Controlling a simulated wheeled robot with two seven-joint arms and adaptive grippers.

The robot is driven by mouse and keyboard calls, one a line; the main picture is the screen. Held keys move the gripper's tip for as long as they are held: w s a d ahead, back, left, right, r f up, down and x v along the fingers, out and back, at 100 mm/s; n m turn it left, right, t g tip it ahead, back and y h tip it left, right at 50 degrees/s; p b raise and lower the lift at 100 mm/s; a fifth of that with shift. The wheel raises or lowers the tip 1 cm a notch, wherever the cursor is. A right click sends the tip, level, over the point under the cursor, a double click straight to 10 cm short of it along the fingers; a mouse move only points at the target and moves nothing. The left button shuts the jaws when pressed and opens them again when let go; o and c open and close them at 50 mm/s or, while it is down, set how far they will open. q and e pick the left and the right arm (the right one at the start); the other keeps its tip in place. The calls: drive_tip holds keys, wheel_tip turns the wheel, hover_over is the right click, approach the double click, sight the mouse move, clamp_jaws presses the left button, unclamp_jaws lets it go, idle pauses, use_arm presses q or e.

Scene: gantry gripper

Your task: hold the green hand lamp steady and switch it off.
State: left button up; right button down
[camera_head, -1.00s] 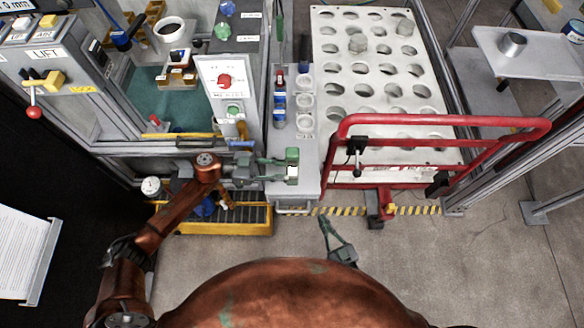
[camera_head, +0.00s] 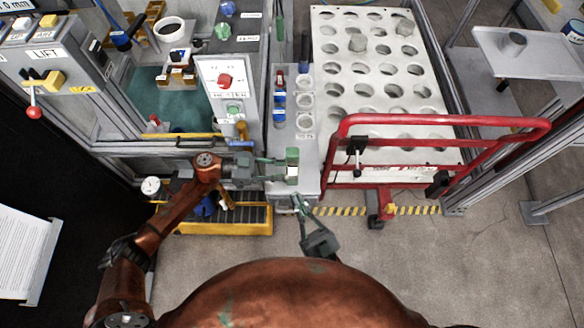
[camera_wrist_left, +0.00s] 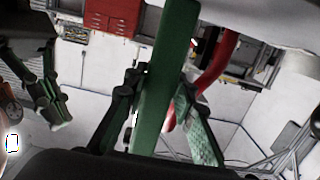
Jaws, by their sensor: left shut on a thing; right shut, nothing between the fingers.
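The green hand lamp (camera_head: 292,156) is a short green block with a pale face in the head view, at the front end of the narrow grey shelf. In the left wrist view the lamp (camera_wrist_left: 164,75) is a long green bar between two fingers. My left gripper (camera_head: 282,170) is shut on it. My right gripper (camera_head: 297,202) is shut and empty, just below the lamp in the head view; whether it touches is unclear. It also shows at the left of the left wrist view (camera_wrist_left: 58,112). I cannot make out the lamp's switch.
A red rail frame (camera_head: 440,121) stands to the right, before a white board with holes (camera_head: 372,62). The grey shelf (camera_head: 305,150) holds several bottles and white cups. A yellow-edged grate (camera_head: 225,229) lies below my left arm. Open floor lies at the lower right.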

sight(294, 164)
drive_tip(key=shift+w, duration=3.9)
drive_tip(key=shift+w, duration=0.45)
drive_tip(key=shift+s, duration=0.45)
drive_tip(key=s, duration=0.6)
